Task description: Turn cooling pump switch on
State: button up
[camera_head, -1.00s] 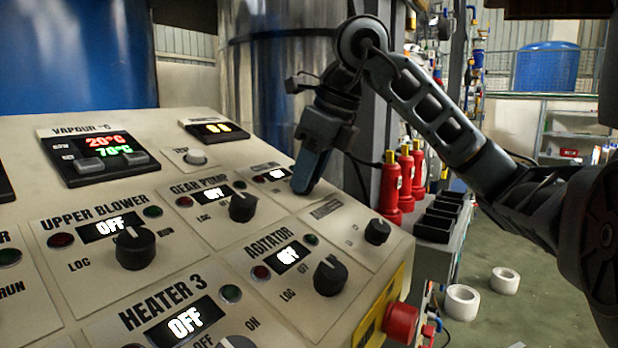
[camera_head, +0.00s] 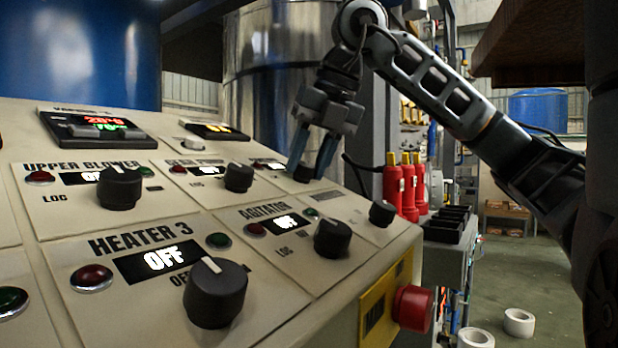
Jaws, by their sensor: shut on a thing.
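My gripper (camera_head: 313,160) is at the upper right of the sloping control panel (camera_head: 345,208). Its two blue fingers point down and are shut on a small black knob (camera_head: 305,173), one finger on each side. This knob stands right of a small lit display (camera_head: 270,165), whose text is too small to read. The label of this section is not legible, so I cannot confirm from it that this is the cooling pump switch. The fingers partly hide the knob, and its pointer does not show.
Nearby knobs are the gear pump knob (camera_head: 239,178), the agitator knob (camera_head: 332,238) and a smaller knob (camera_head: 382,213). The heater 3 knob (camera_head: 215,293) is nearest. A red button (camera_head: 412,307) sits on the panel's right side. Red cylinders (camera_head: 392,188) stand behind.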

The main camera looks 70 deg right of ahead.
jog(key=shift+m+b, duration=0.5)
jog(key=shift+m, duration=0.2)
jog(key=o, duration=1)
jog(key=shift+o, duration=0.2)
jog(key=shift+r, duration=0.15)
jog(key=v, duration=0.7)
jog(key=shift+s+r, duration=0.2)
jog(key=shift+r, duration=0.05)
